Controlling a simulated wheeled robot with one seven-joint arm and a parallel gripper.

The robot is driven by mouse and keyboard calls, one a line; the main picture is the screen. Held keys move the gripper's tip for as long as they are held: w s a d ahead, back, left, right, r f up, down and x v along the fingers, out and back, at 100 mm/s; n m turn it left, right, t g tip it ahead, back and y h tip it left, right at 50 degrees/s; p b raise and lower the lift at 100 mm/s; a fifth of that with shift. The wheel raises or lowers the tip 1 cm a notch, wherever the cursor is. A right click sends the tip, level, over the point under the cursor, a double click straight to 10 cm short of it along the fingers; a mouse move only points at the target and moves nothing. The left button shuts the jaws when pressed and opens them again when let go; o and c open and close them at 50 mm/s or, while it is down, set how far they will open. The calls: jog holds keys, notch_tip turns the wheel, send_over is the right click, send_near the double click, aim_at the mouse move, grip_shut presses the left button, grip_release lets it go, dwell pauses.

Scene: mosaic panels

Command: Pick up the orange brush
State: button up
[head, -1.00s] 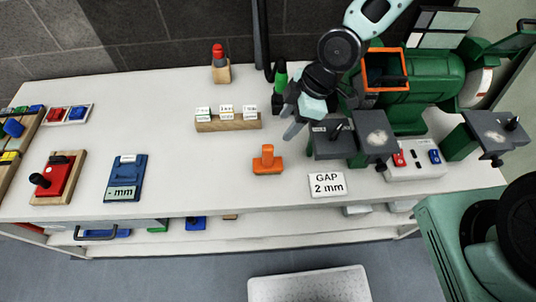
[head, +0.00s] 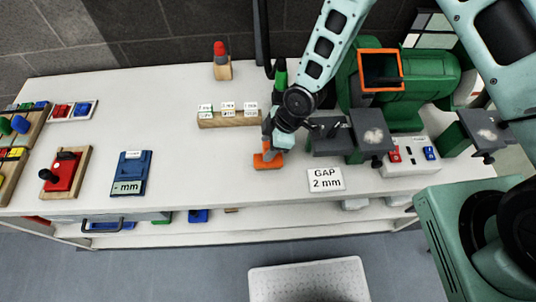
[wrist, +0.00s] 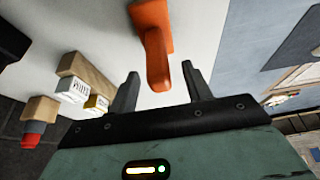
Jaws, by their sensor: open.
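The orange brush (head: 267,160) stands on the white bench top, its base flat and its handle upright. In the wrist view the brush (wrist: 156,50) is ahead of my gripper, with the handle end pointing in between the fingers. My gripper (wrist: 160,82) is open, one finger on each side of the handle, and I see no contact. In the head view my gripper (head: 272,140) is at the brush from above, and the arm's wrist hides part of the handle and the fingertips.
A white "GAP 2 mm" sign (head: 326,180) lies to the right. The green grinder (head: 425,75) and its grey rests (head: 370,130) stand close on the right.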

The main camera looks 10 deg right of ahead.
jog(key=shift+x, duration=1.1)
grip_shut()
jog(key=shift+r, duration=0.1)
notch_tip(320, 180, up, 10)
jog(key=b, duration=0.2)
jog(key=shift+b, duration=0.35)
